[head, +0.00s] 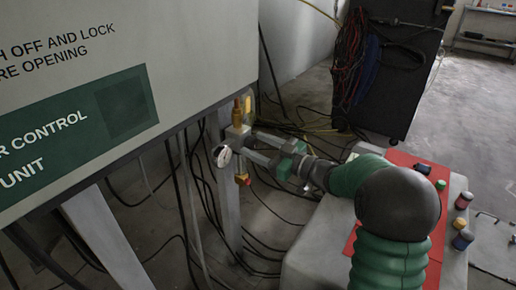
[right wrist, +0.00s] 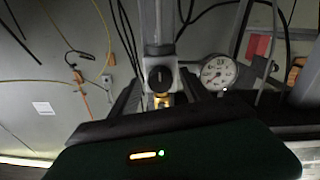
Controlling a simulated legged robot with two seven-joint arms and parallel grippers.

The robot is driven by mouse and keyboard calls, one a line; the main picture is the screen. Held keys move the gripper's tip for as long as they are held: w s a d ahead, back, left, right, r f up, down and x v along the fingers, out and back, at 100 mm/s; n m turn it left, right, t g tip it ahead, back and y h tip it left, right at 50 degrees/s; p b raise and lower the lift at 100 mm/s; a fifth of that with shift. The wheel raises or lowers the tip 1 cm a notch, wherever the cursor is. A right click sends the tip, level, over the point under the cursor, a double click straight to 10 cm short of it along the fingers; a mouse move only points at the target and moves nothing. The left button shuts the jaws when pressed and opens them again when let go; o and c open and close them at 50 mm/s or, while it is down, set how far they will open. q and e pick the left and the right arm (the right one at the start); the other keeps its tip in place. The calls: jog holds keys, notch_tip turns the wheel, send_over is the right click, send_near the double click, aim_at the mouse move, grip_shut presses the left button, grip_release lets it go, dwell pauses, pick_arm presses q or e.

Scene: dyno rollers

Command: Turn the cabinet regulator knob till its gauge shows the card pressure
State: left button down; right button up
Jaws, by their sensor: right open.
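The regulator (head: 238,133) is mounted on a grey post under the cabinet (head: 120,50), with brass fittings above and a red-and-brass part below. Its round white gauge (head: 222,156) sits at its left in the head view; the gauge also shows in the right wrist view (right wrist: 218,72), too small to read. A round black knob (right wrist: 160,78) faces the right wrist camera. My right gripper (head: 254,147) is open, its two fingers reaching to the regulator. In the right wrist view the fingers lie on either side of the knob; contact cannot be told. My left gripper is out of view. No pressure card is readable.
Cables hang below the cabinet and lie across the floor. A black trolley (head: 385,75) with coiled leads stands at the back. A grey surface with a red mat (head: 400,159) and several small coloured cans lies under my right arm. Open floor (head: 465,115) shows at the right.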

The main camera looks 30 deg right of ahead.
grip_shut()
jog(key=n, duration=0.4)
jog(key=shift+f+n+b, duration=0.1)
jog(key=shift+n+b, duration=0.2)
jog(key=shift+b, duration=0.1)
grip_release()
